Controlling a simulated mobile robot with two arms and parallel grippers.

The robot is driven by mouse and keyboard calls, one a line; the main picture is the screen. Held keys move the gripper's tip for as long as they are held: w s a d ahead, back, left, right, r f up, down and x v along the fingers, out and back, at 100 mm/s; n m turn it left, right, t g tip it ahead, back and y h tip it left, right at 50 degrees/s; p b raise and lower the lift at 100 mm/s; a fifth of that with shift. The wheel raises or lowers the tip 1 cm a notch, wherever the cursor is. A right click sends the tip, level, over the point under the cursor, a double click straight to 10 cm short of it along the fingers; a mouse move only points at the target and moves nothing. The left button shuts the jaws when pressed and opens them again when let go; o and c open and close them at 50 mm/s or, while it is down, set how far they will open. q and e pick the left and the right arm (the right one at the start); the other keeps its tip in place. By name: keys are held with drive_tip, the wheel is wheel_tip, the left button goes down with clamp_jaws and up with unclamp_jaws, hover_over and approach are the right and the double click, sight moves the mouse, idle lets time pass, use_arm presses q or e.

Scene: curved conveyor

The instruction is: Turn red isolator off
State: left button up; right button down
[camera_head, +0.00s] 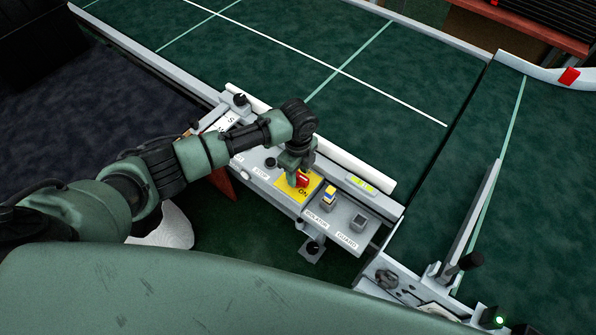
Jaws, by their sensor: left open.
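The red isolator (302,180) is a red rotary handle on a yellow plate (284,188), set in the grey control panel (258,181). The word ON shows on the plate beside the handle. My left gripper (297,172) is over the isolator, pointing down, with its fingers at or just above the red handle. It is open; I cannot tell whether the fingers touch the handle, as the hand partly covers it. My right gripper is not in view.
A white rail (340,178) runs behind the panel, with the green conveyor belt (400,110) beyond.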

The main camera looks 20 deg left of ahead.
use_arm(q)
drive_tip(key=shift+c, duration=0.3)
clamp_jaws()
drive_tip(key=n+p, duration=0.2)
drive_tip(key=shift+r+n, duration=0.15)
drive_tip(key=shift+n, duration=0.25)
drive_tip(key=n+p, duration=0.4)
drive_tip(key=n, duration=0.1)
drive_tip(key=shift+d, duration=0.1)
drive_tip(key=n+p, duration=0.2)
drive_tip(key=n, duration=0.3)
drive_tip(key=shift+n+p, duration=0.35)
drive_tip(key=shift+n, duration=0.05)
drive_tip(key=shift+n+p, duration=0.8)
drive_tip(key=shift+n, duration=1.4)
